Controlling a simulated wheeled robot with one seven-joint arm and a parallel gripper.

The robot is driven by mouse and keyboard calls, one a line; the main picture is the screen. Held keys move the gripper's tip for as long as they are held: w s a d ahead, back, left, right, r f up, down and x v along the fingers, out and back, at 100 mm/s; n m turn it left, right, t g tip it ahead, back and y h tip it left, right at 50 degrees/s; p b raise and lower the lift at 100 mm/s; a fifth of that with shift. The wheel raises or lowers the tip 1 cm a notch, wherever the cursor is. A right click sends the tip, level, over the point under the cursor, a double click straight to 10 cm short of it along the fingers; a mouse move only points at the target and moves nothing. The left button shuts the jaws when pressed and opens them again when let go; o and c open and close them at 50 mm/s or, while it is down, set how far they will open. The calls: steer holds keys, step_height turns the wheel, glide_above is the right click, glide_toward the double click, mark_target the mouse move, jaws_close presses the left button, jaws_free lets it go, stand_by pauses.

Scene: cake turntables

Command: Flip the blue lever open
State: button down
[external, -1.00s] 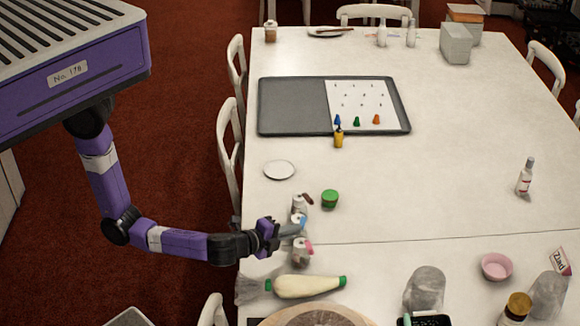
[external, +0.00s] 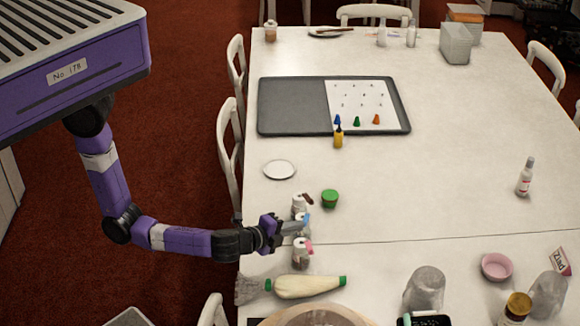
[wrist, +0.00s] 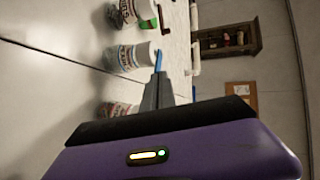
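The jar with the blue lever (external: 307,218) stands in a short row of small jars near the table's left edge. In the wrist view its white-capped body (wrist: 130,56) lies sideways, with the blue lever (wrist: 158,60) sticking out from the cap. My gripper (external: 300,226) is at this jar from the left, its fingers together. In the wrist view the fingertips (wrist: 158,76) are right at the blue lever; whether they touch it I cannot tell. The fingers hide part of the jar in the external view.
A jar with a brown lever (external: 299,206) stands just behind, and one with a pink lever (external: 302,255) just in front.

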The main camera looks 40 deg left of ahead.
steer(key=s+a+r, duration=0.3)
steer(key=s+a, duration=0.6)
steer(key=s, duration=0.1)
steer(key=shift+p, duration=0.4)
steer(key=shift+r, duration=0.15)
steer(key=d+g+p, duration=0.1)
steer(key=s+d+r+m+g+h+p, duration=0.2)
steer(key=shift+d+r+p, duration=0.2)
steer(key=shift+d+p, duration=0.15)
steer(key=shift+w, duration=0.1)
